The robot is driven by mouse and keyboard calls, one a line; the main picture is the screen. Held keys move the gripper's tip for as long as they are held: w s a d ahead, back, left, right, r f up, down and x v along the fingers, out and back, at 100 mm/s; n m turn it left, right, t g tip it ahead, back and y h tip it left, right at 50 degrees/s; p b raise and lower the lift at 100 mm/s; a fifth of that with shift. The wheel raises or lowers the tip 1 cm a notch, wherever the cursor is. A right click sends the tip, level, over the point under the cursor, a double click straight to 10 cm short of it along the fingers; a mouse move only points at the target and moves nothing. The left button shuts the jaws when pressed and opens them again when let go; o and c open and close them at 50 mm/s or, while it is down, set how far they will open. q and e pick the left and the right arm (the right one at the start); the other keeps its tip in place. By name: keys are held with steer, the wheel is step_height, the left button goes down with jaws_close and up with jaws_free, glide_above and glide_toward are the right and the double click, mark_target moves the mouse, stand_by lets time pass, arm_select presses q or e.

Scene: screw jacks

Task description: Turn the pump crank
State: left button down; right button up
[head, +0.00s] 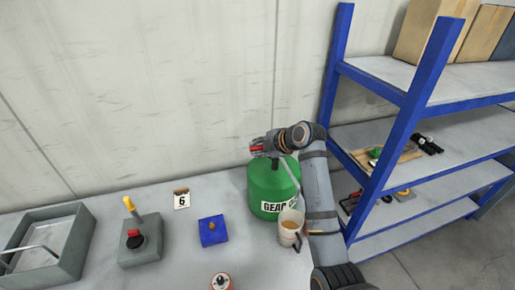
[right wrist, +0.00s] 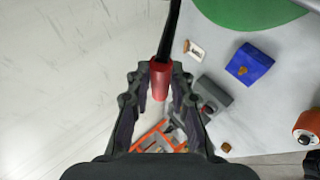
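The green drum (head: 268,190), labelled "GEAR", stands at the back of the bench beside the shelf. A corner of its green surface shows in the right wrist view (right wrist: 245,10). My right gripper (head: 258,146) is above the drum, at its upper left. In the right wrist view, the pump crank's red handle (right wrist: 160,80) lies between my right fingers, which close on it from both sides. The dark crank arm (right wrist: 171,28) runs upward from the handle. My left gripper is not in view.
A white mug (head: 290,230) stands against the drum's front right. A blue block (head: 213,231), a number 6 card (head: 182,200), a grey lever box (head: 140,245) and a grey tray (head: 72,245) lie to the left. A blue-framed shelf (head: 407,120) stands close on the right.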

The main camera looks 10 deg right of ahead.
steer(key=shift+o, duration=1.3)
steer(key=v, duration=1.2)
steer(key=shift+w, duration=0.1)
